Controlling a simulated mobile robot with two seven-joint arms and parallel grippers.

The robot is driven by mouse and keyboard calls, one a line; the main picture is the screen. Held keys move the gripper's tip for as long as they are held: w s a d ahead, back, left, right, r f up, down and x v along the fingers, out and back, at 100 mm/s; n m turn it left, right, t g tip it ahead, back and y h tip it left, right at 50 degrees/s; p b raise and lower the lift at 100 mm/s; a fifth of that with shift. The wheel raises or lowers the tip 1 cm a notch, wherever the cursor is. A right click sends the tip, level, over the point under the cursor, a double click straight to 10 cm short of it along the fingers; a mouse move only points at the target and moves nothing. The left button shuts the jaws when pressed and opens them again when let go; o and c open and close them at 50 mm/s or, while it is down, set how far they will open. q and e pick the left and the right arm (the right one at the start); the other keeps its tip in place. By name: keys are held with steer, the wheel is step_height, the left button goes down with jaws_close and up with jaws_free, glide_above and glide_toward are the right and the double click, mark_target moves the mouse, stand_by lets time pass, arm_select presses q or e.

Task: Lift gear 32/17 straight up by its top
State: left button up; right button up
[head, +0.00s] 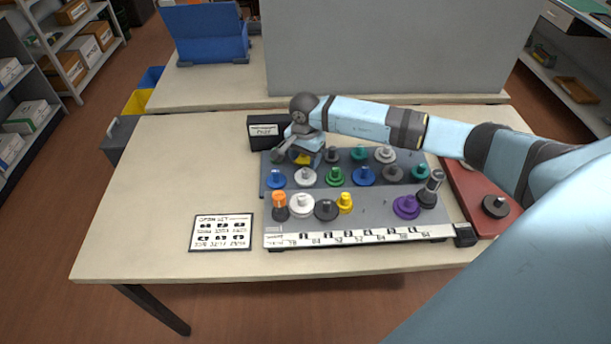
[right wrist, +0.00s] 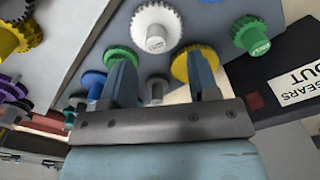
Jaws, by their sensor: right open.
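Gear 32/17 cannot be singled out, because the gear labels are too small or blurred to read surely. Several coloured gears with top hubs stand on a grey rack board (head: 375,205). My right gripper (head: 293,153) is over the board's back left corner, beside a partly hidden yellow gear (head: 303,158). In the right wrist view my right gripper (right wrist: 162,82) is open, its fingers apart, with a small grey hub (right wrist: 157,88) showing between them. A white gear (right wrist: 155,28) with a printed hub and a yellow gear (right wrist: 209,55) are close by. My left gripper is not in view.
A black box (head: 258,133) with a label stands just behind the board's left corner. A printed card (head: 221,233) lies left of the board, and a red tray (head: 462,190) lies right. Neighbouring gears stand close together.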

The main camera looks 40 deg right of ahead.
mark_target(306, 170)
steer(key=f, duration=0.3)
steer(key=f+p, duration=0.1)
steer(key=f, duration=0.1)
steer(key=shift+s, duration=0.25)
steer(key=shift+c, duration=0.5)
steer(key=c, duration=0.9)
